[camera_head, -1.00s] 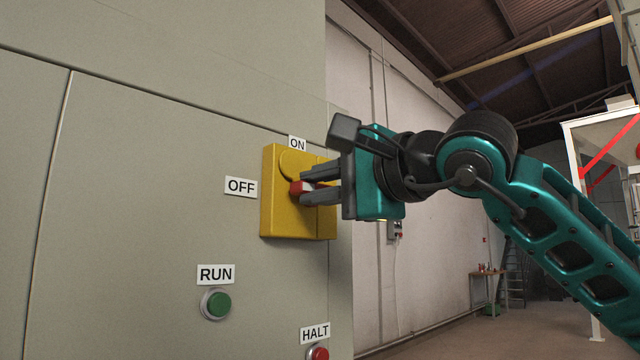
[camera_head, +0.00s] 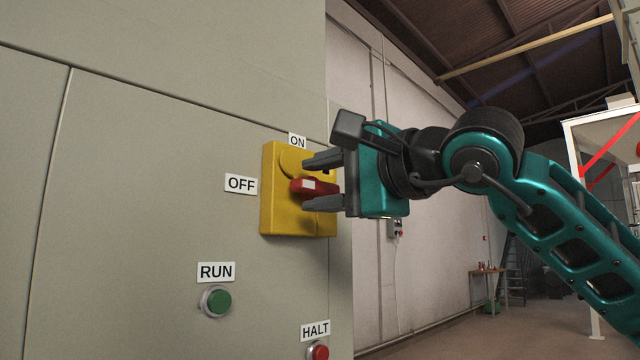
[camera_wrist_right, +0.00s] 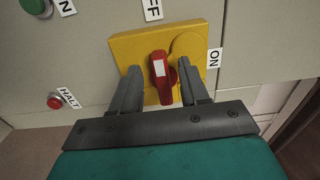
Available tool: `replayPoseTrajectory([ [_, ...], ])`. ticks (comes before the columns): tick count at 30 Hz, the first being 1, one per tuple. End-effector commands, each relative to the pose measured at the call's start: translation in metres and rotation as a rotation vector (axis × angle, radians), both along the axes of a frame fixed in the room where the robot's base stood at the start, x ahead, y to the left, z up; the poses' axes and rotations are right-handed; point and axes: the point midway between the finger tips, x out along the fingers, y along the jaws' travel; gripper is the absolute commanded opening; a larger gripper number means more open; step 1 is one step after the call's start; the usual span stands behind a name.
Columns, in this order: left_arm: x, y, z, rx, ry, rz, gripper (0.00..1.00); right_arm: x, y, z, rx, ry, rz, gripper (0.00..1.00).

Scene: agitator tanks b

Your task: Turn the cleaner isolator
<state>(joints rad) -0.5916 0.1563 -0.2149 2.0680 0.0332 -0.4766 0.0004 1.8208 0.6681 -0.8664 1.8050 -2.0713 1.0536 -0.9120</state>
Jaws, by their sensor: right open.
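The isolator is a yellow box (camera_head: 282,215) on the grey cabinet, with a red handle (camera_head: 312,187) that has a white patch on its end. An ON label (camera_head: 297,141) is above the box and an OFF label (camera_head: 241,185) is to its left. In the head view the patched end of the handle points left, toward OFF. My right gripper (camera_head: 306,183) is open, with one finger above and one below the handle. The right wrist view shows the handle (camera_wrist_right: 163,78) between the spread fingers (camera_wrist_right: 158,86), with gaps on both sides. My left gripper is not in view.
Below the isolator are a green RUN button (camera_head: 216,302) and a red HALT button (camera_head: 318,351), both on the same cabinet face (camera_head: 130,200). The cabinet's edge is just right of the box. A bench (camera_head: 489,285) stands far back in the hall.

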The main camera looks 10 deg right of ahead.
Motion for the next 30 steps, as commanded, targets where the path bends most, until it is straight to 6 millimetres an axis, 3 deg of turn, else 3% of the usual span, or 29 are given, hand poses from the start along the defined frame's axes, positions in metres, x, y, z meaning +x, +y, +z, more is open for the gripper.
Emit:
replayPoseTrajectory([
  [16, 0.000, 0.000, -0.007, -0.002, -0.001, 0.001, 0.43, -0.088, -0.059, 0.000, 0.000, -0.004, -0.003, 0.45],
  [22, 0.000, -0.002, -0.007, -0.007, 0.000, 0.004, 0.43, -0.102, -0.068, 0.000, -0.001, -0.001, -0.001, 0.45],
  [30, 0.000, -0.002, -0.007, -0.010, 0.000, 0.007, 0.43, -0.104, -0.069, 0.000, -0.002, -0.001, 0.000, 0.45],
])
